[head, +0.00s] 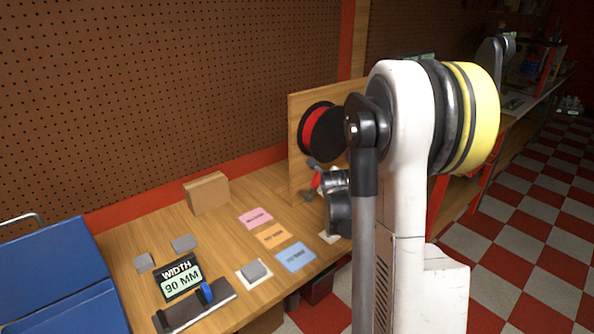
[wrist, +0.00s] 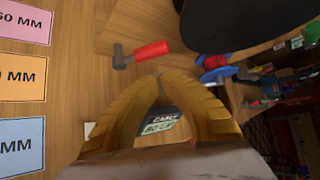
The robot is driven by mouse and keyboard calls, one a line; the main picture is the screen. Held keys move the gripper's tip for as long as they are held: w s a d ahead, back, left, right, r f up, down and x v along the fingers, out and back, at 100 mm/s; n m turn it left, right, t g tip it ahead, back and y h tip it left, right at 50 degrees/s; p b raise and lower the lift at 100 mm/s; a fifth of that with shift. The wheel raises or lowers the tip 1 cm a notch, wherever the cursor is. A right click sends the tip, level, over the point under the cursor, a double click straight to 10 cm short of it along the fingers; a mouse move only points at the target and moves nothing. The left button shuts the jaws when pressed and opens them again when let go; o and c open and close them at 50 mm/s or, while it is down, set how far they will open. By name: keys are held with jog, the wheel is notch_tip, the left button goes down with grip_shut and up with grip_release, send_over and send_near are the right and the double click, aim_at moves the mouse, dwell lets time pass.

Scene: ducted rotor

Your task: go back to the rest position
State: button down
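My gripper (wrist: 160,84) shows in the wrist view with its two yellowish fingers arching together. Their tips appear to meet, with nothing between the tips. A dark display with light text (wrist: 160,122) shows through the gap between the fingers, beyond them. In the head view my white arm stands upright at right of centre. Its dark wrist parts hang over the bench's right end, and the fingers are hidden there.
The wooden bench (head: 150,235) holds pink (head: 256,218), orange (head: 272,236) and blue (head: 295,257) cards, a wooden block (head: 206,193) and a width gauge (head: 195,308). A wooden panel (head: 301,108) with a red-and-black spool (head: 322,131) stands near my wrist. A red-handled tool (wrist: 150,50) lies beyond my fingertips.

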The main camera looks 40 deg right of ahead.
jog(key=s+a+r+n+y, duration=0.2)
jog(key=s+a+r+n, duration=0.15)
jog(key=a+n, duration=0.5)
jog(key=s+a+r+n+y, duration=0.15)
jog(key=a+r+n, duration=0.3)
jog(key=a, duration=0.75)
jog(key=s+a+f+n+g+y, duration=0.1)
jog(key=s+a+n+g+y, duration=0.1)
jog(key=s+a+n, duration=1.6)
jog(key=shift+a+f+n+y, duration=0.3)
jog(key=shift+n+y, duration=0.2)
jog(key=shift+y, duration=0.35)
